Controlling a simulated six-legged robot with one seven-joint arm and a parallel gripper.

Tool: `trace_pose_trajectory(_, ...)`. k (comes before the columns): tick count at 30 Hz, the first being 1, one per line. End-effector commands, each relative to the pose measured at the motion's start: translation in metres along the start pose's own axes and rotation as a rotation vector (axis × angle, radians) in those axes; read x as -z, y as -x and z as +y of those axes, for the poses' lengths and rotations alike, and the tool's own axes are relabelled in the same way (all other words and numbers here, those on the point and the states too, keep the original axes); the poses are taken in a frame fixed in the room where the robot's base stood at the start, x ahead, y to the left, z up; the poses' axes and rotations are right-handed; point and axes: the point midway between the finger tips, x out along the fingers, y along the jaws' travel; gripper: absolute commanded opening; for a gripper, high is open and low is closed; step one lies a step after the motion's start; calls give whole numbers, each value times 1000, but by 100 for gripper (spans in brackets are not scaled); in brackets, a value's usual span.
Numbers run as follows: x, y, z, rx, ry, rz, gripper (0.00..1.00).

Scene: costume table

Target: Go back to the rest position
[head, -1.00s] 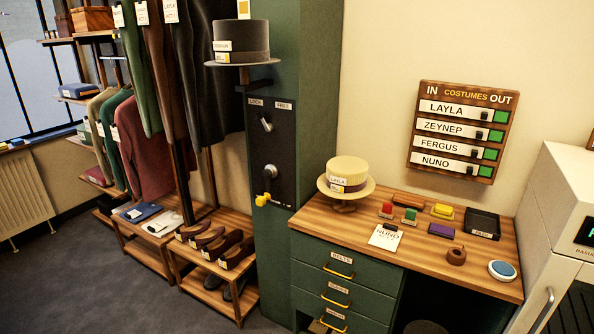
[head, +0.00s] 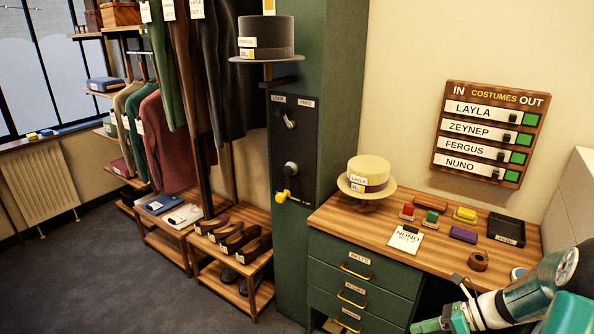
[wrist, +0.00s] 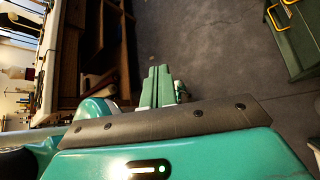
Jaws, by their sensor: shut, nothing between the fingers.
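My gripper shows in the wrist view (wrist: 158,88), its two teal fingers side by side with no gap and nothing held. In the head view my teal and white arm reaches in from the lower right corner, in front of the desk (head: 340,222). The gripper is away from the desk items, and the wrist view shows bare dark floor (wrist: 215,50) beyond the fingers.
The desk holds a straw hat (head: 367,177), a white card (head: 405,239), a black tray (head: 506,229) and several small items. A green locker column (head: 335,110), shoe bench (head: 232,265) and clothes rack stand left. Open floor (head: 90,270) lies at the lower left.

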Motion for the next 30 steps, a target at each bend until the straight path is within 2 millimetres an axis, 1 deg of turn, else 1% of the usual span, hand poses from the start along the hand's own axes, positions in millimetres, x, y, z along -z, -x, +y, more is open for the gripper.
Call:
trace_pose_trajectory(1,-12,-2,16,7,104,63,0)
trace_pose_trajectory(3,-24,-4,36,13,243,144,0)
trace_pose_trajectory(9,-50,-7,91,10,650,368,0)
trace_pose_trajectory(12,-59,-6,118,0,855,473,0)
trace_pose_trajectory(18,-73,-3,170,-29,1268,676,0)
trace_pose_trajectory(21,-77,0,194,-48,1473,775,0)
trace_pose_trajectory(30,-82,13,259,-114,2075,1071,0)
